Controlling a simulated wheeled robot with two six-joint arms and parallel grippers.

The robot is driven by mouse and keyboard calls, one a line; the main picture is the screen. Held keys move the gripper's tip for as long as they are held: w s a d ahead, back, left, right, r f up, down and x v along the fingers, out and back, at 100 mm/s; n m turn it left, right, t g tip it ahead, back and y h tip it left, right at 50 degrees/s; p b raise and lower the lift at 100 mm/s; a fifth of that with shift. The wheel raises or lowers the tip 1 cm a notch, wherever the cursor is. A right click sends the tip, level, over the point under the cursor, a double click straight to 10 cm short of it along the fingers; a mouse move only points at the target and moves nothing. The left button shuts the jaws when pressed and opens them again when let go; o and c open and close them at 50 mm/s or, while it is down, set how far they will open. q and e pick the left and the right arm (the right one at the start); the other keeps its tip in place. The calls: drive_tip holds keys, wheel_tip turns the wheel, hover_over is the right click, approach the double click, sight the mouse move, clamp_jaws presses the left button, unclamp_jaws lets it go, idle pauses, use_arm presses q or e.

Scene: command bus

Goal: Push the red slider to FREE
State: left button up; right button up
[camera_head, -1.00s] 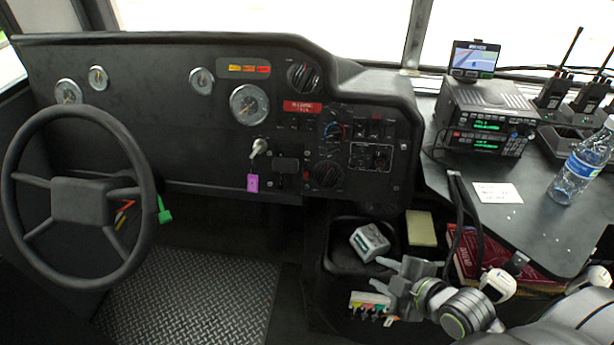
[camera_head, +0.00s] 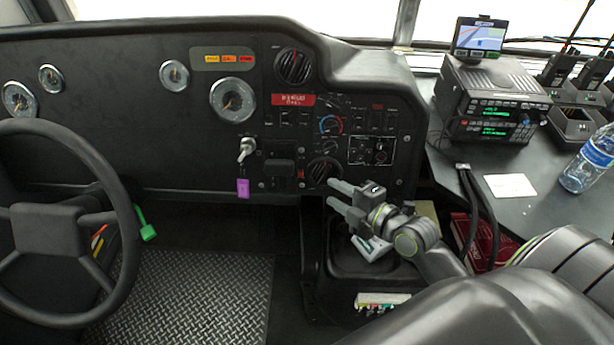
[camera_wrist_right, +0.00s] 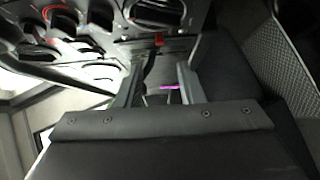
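The red slider (camera_head: 300,173) is a small red piece on the lower dashboard panel, just left of the lower round knob (camera_head: 325,171). It also seems to show as a small red piece in the right wrist view (camera_wrist_right: 159,38), beyond my fingertips. Its label is too small to read. My right gripper (camera_head: 332,192) is open and empty, with its two fingers apart and pointing left, just below and right of the slider. I see no contact with the panel. My left gripper is not in view.
A silver lever (camera_head: 246,150) with a purple tag (camera_head: 243,188) is left of the slider. A dark box-shaped piece (camera_head: 279,169) sits beside it. The steering wheel (camera_head: 66,230) is at left. A tray with a grey device (camera_head: 371,249) lies below my right arm.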

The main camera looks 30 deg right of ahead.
sight(302, 176)
drive_tip(key=x, duration=1)
clamp_jaws()
